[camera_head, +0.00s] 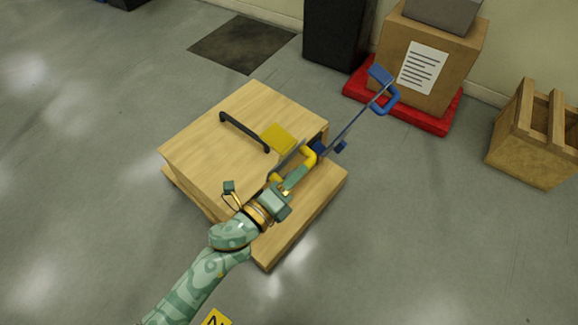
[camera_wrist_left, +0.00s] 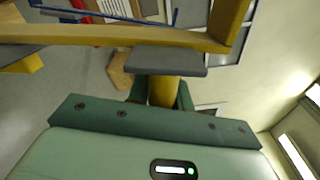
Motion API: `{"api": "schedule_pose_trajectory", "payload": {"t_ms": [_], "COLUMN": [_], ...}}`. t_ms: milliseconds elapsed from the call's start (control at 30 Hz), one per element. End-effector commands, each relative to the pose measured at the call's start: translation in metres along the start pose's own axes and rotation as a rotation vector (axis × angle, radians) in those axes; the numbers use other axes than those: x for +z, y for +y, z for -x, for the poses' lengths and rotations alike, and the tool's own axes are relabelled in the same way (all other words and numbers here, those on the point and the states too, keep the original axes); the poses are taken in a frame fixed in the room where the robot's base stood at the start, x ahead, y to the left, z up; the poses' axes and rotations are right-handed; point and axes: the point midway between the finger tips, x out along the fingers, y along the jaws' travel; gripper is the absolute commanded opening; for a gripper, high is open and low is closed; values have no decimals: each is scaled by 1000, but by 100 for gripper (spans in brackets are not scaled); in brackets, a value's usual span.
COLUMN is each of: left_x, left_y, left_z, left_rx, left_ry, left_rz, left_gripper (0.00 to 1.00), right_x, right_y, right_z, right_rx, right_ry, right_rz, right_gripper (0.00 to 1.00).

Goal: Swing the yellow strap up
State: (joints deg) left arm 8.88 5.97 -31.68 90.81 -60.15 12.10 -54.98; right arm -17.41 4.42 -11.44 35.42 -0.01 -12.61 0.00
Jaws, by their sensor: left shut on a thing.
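The yellow strap has a yellow end plate (camera_head: 278,137), a grey bar and a yellow handle (camera_head: 310,153). It is at the right side of a wooden box (camera_head: 210,150), low near the box top. My left gripper (camera_head: 298,174) is shut on the yellow handle. In the left wrist view a yellow piece (camera_wrist_left: 163,92) sits between the two green fingers, and a yellow bar (camera_wrist_left: 130,35) crosses above. The gripper and arm hide part of the strap's near end. My right gripper is not in view.
A blue strap (camera_head: 350,124) with a blue handle sticks up and out at the box's right corner. A black handle (camera_head: 243,131) is on the box top. A red pallet (camera_head: 430,119) with a carton and a wooden crate (camera_head: 535,140) stand behind. Floor to the left is clear.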

Motion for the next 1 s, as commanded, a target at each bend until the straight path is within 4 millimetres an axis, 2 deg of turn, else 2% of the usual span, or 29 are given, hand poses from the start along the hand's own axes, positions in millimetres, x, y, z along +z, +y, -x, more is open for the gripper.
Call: {"api": "schedule_pose_trajectory", "payload": {"t_ms": [33, 100, 300, 800, 833, 900, 1000], "left_x": [-10, -19, -39, -44, -44, -44, -44], "left_y": [7, 7, 7, 5, 5, 5, 4], "left_z": [1, 0, 0, 1, 0, 0, 0], "left_rx": [5, 4, 5, 4, 4, 3, 1], "left_ry": [1, 0, -2, -4, -4, -4, -4], "left_rz": [0, -4, -5, -7, -7, -6, -6], "left_gripper": [0, 0, 0, 0, 26, 41, 41], "right_x": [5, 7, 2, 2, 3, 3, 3], "right_y": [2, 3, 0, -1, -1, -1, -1], "right_z": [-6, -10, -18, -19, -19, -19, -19], "right_rx": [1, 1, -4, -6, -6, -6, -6], "right_ry": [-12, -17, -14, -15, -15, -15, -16], "right_rz": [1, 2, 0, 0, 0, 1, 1], "right_gripper": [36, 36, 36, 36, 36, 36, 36]}}
